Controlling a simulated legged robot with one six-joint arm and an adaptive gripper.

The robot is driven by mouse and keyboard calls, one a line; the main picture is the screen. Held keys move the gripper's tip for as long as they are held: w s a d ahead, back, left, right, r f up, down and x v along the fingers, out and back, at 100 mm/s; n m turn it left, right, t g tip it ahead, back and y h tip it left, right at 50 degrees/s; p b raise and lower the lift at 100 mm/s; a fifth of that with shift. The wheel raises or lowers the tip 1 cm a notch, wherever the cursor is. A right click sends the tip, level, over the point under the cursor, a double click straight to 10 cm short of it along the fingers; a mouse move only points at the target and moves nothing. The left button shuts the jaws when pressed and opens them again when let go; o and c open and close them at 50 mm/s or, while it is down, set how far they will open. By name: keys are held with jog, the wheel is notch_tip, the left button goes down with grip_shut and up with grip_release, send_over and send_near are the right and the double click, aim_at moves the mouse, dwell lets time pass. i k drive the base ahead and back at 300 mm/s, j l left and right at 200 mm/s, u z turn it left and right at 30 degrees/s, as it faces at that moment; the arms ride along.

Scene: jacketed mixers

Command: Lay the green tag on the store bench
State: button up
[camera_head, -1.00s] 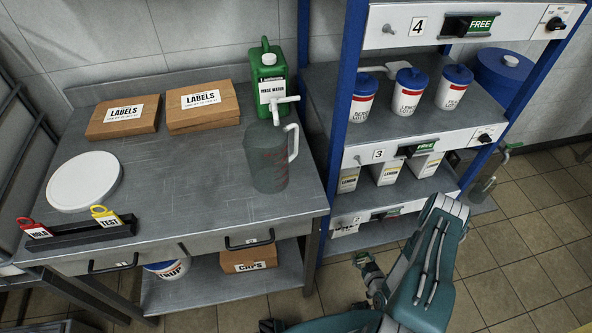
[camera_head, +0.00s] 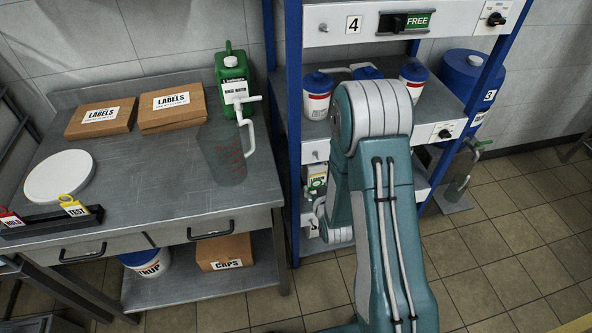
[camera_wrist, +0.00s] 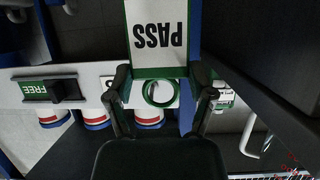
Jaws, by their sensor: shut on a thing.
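The green tag (camera_wrist: 158,30) fills the upper middle of the wrist view. It has a white face reading PASS, upside down there, and a green ring. My gripper (camera_wrist: 161,84) is shut on it at the ring end. In the head view my arm stands before the shelf rack, and I cannot make out the gripper's fingers. The grey steel bench (camera_head: 150,195), the only bench in view, stands left of my arm. The tag is apart from the bench top.
On the bench are two LABELS boxes (camera_head: 172,107), a green rinse-water can (camera_head: 231,75), a clear jug (camera_head: 222,155), a white round lid (camera_head: 58,176) and a dark rack (camera_head: 50,221) with red and yellow tags. The bench's front middle is clear. A blue-posted rack (camera_head: 292,120) stands alongside.

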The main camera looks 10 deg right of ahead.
aim_at(127, 198)
jog(key=z, duration=0.35)
jog(key=k+j+z, duration=0.1)
jog(key=z, duration=0.55)
jog(key=k+j+z, duration=0.2)
jog(key=z, duration=0.2)
jog(key=k+j+z, duration=0.1)
jog(key=z, duration=0.35)
jog(key=k+z, duration=0.8)
jog(key=k, duration=0.4)
jog(key=k+u, duration=0.15)
jog(key=u, duration=0.15)
jog(key=k+u, duration=0.15)
jog(key=u, duration=0.15)
jog(key=k+j+u, duration=0.15)
jog(key=u, duration=1.15)
